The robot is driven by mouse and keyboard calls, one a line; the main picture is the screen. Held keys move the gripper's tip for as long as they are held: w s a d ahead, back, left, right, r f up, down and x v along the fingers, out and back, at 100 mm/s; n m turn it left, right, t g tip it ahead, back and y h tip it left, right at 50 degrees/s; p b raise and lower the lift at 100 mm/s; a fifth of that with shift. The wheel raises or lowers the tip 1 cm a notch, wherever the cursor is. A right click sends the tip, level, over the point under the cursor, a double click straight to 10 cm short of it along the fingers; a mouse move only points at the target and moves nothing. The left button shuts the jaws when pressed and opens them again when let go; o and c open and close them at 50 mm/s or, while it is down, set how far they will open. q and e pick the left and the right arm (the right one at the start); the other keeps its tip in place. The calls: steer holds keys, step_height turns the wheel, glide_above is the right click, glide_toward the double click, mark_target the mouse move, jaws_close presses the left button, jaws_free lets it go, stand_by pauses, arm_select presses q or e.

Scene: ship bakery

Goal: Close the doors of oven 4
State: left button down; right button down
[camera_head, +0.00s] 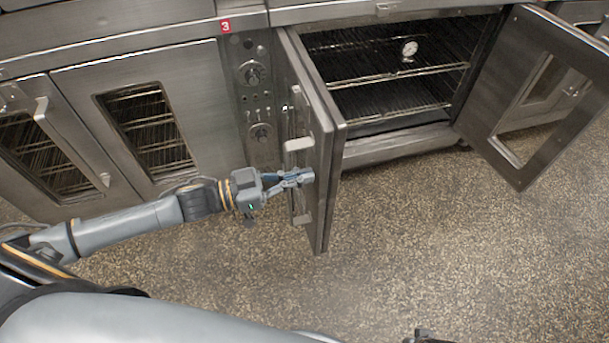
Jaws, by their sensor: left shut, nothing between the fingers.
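An oven (390,85) stands with both doors swung open, its racks and a round dial showing inside; no number 4 is visible on it. Its left door (326,140) stands out towards me, seen nearly edge-on, with its handle (299,145) on the outer face. Its right door (500,75), with a window, stands wide open to the right. My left gripper (306,177) is shut and empty at the outer face of the left door, by the handle; contact is unclear. A small dark part at the bottom edge may be my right gripper (424,336); its fingers cannot be made out.
A red label 3 (225,26) sits above a control panel with knobs (252,73), left of the open oven. The neighbouring oven's two windowed doors (215,105) are shut at the left. The speckled floor (420,240) before the open oven is clear.

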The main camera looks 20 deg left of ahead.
arm_select(q)
steer(key=shift+w+d, duration=0.3)
steer(key=shift+d, duration=0.1)
steer(key=shift+d, duration=0.1)
